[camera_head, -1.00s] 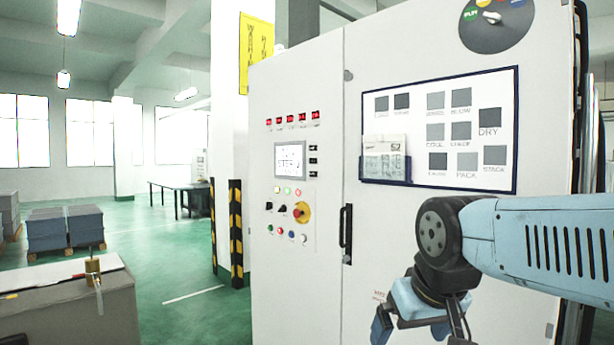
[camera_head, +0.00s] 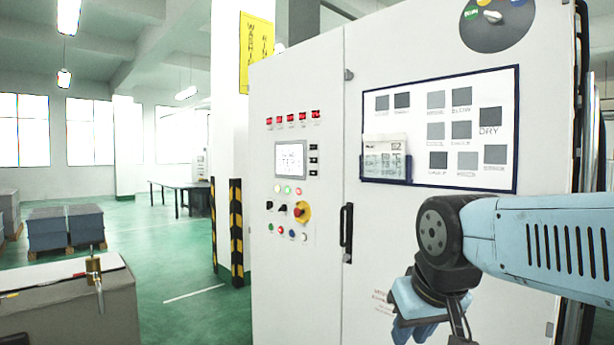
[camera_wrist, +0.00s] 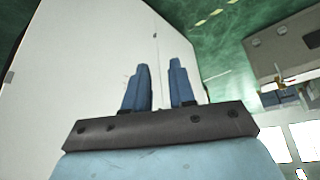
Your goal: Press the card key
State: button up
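A printed card (camera_head: 385,150) sits in a dark blue holder at the left of a framed board (camera_head: 440,188) on the white cabinet. The board has several grey labelled squares, one reading DRY (camera_head: 490,120). A control panel (camera_head: 290,180) with a lit screen (camera_head: 290,158) and several small buttons is on the cabinet's left door; the button labels are too small to read. My gripper (camera_head: 412,335) is below the board, in front of the right door, apart from the card and panel. In the wrist view, its two blue fingers (camera_wrist: 160,68) have an empty gap between them.
A black door handle (camera_head: 346,232) sits between panel and gripper. A yellow-black striped post (camera_head: 236,232) stands left of the cabinet. A grey bench (camera_head: 75,310) with a brass part (camera_head: 93,270) is at the lower left. Green floor (camera_head: 180,270) is clear between.

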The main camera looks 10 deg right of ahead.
grip_shut()
dwell(0.8)
